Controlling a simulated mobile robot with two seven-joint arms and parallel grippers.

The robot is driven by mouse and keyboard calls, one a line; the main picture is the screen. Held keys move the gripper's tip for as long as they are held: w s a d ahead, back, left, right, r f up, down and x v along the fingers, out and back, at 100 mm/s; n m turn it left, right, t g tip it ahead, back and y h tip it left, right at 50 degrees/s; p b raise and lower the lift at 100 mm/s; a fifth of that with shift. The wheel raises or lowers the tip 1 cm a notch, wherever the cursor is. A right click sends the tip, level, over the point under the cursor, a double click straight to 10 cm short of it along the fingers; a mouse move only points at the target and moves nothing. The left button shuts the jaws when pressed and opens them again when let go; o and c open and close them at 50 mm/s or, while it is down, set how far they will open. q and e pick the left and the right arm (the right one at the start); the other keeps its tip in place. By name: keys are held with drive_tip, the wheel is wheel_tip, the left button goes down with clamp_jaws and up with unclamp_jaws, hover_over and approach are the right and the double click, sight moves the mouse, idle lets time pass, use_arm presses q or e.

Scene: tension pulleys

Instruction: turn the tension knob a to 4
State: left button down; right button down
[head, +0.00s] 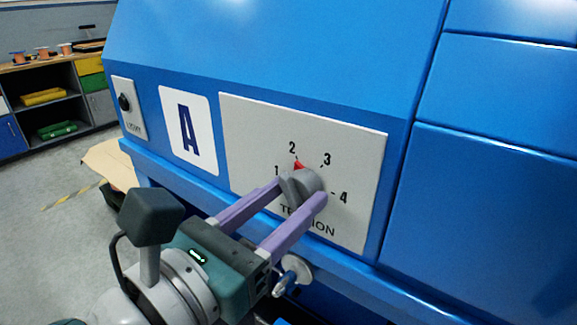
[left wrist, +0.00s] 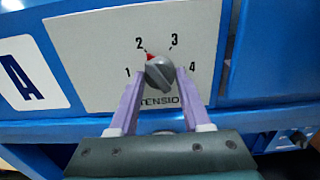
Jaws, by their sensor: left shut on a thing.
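The tension knob a (head: 299,183) is a grey knob with a red pointer on a pale panel (head: 250,130) marked 1 to 4 and "TENSION". A plate (head: 188,135) with a letter A is to its left. The red pointer is at or just past the 2 mark; it also shows near 2 in the left wrist view, on the knob (left wrist: 159,72). My left gripper (head: 297,190) has its two purple fingers on either side of the knob, shut on it. The fingers hide part of the "TENSION" label. My right gripper is not in view.
A small plate with a black switch (head: 124,102) is at the left of the blue machine (head: 270,50). A blue ledge runs below the panel, with a grey handle (head: 292,275) under it. Shelves with bins (head: 45,97) stand far left. Floor at left is mostly clear.

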use_arm(q)
drive_tip(key=shift+f+m, duration=0.1)
drive_tip(key=shift+m, duration=0.3)
drive_tip(key=shift+m+b, duration=0.55)
drive_tip(key=shift+m, duration=0.15)
drive_tip(key=m+b, duration=0.1)
drive_tip(key=m, duration=0.2)
drive_tip(key=m+b, duration=0.1)
drive_tip(key=m, duration=0.3)
drive_tip(key=shift+a, duration=0.1)
drive_tip(key=m+b, duration=0.1)
drive_tip(key=m, duration=0.1)
drive_tip(key=shift+m, duration=0.4)
drive_tip(key=m, duration=0.5)
drive_tip(key=shift+r+m, duration=0.25)
drive_tip(key=shift+m, duration=0.05)
drive_tip(key=m, duration=0.3)
drive_tip(key=shift+m+p, duration=0.35)
drive_tip(key=shift+m, duration=1.25)
